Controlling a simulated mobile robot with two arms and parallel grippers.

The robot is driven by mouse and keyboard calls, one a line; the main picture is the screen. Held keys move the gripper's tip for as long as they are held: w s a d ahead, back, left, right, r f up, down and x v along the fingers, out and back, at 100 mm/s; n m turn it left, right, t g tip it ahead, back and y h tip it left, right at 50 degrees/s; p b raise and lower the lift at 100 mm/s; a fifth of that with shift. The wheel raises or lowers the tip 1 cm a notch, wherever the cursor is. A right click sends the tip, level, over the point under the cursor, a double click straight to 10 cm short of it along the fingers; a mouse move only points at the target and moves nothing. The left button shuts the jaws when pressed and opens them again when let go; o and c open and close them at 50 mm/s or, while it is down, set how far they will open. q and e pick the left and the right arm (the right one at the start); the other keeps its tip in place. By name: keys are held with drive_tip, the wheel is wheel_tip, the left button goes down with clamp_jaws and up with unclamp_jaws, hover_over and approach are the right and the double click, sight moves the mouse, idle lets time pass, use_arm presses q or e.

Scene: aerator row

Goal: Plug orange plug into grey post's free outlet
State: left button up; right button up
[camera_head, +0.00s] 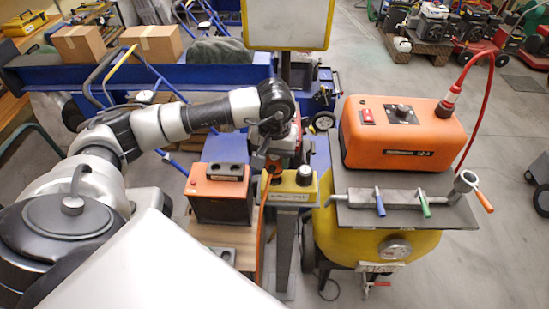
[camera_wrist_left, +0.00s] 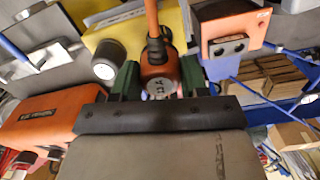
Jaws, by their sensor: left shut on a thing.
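The orange plug (camera_wrist_left: 158,68) is between the green fingers of my left gripper (camera_wrist_left: 155,85) in the left wrist view. Its orange cable (camera_wrist_left: 152,18) runs away from it toward the top. In the head view my left gripper (camera_head: 262,158) is above the left end of the post's yellow head, and the plug is mostly hidden there. The grey post (camera_head: 286,240) stands upright under its yellow head (camera_head: 292,188). A dark round fitting with a pale face (camera_wrist_left: 105,68) sits by the yellow head, beside the plug. I cannot make out the free outlet. My right gripper is out of view.
Left of the post is an orange-and-black box (camera_head: 222,205) with a grey two-hole block. Right is a yellow tank (camera_head: 350,240) bearing a grey plate with coloured levers and an orange machine (camera_head: 400,140). A blue bench (camera_head: 60,78) lies behind the arm.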

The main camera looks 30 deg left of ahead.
use_arm(q)
drive_tip(key=shift+b, duration=0.35)
idle(0.6)
drive_tip(key=shift+f+b, duration=2.2)
drive_tip(key=shift+b, duration=0.15)
drive_tip(key=o, duration=1)
drive_tip(key=shift+o, duration=0.2)
drive_tip(key=shift+r, duration=0.1)
